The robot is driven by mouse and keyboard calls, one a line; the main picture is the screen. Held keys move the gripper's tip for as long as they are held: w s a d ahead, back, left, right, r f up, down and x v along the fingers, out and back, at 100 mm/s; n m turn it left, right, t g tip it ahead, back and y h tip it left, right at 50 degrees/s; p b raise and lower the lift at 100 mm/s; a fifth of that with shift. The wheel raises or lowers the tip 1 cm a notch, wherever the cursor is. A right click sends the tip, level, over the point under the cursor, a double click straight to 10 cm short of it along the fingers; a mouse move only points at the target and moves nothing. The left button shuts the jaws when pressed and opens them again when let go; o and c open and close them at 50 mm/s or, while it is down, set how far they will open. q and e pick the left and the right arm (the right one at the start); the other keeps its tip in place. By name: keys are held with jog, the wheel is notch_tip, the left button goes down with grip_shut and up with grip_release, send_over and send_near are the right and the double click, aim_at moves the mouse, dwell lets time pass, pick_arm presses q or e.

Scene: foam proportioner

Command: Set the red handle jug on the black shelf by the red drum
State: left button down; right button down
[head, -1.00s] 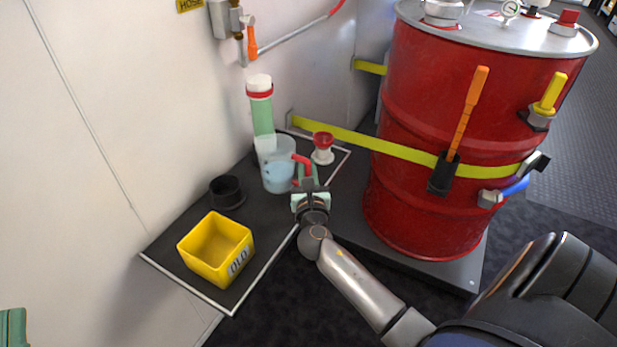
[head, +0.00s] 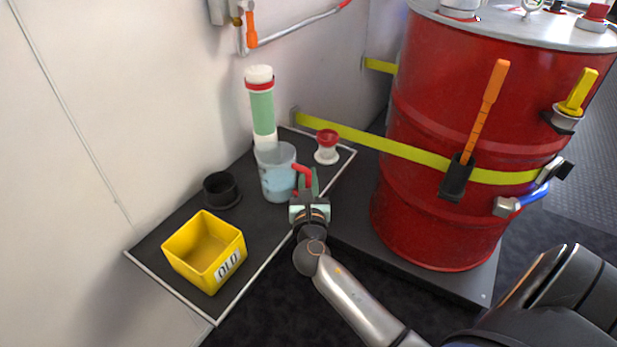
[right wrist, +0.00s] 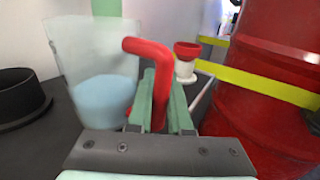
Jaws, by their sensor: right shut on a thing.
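The clear jug (head: 277,175) with a red handle (head: 303,171) and pale blue liquid is over the black shelf (head: 178,240) beside the red drum (head: 440,130). It looks upright; I cannot tell whether its base touches the shelf. My right gripper (head: 308,190) is shut on the red handle from the front right. In the right wrist view the handle (right wrist: 150,75) runs between the green fingers (right wrist: 160,100), and the jug (right wrist: 98,75) is to their left. My left gripper is not in view now.
A green and white cylinder (head: 262,108) stands behind the jug, and a red and white cup (head: 327,147) to its right. A black round cup (head: 221,188) and a yellow bin (head: 205,252) sit to the left. A yellow strap (head: 380,145) crosses to the drum.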

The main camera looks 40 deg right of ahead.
jog(key=c, duration=1.3)
grip_release()
jog(key=shift+f, duration=0.15)
jog(key=o, duration=0.5)
jog(key=shift+c, duration=0.2)
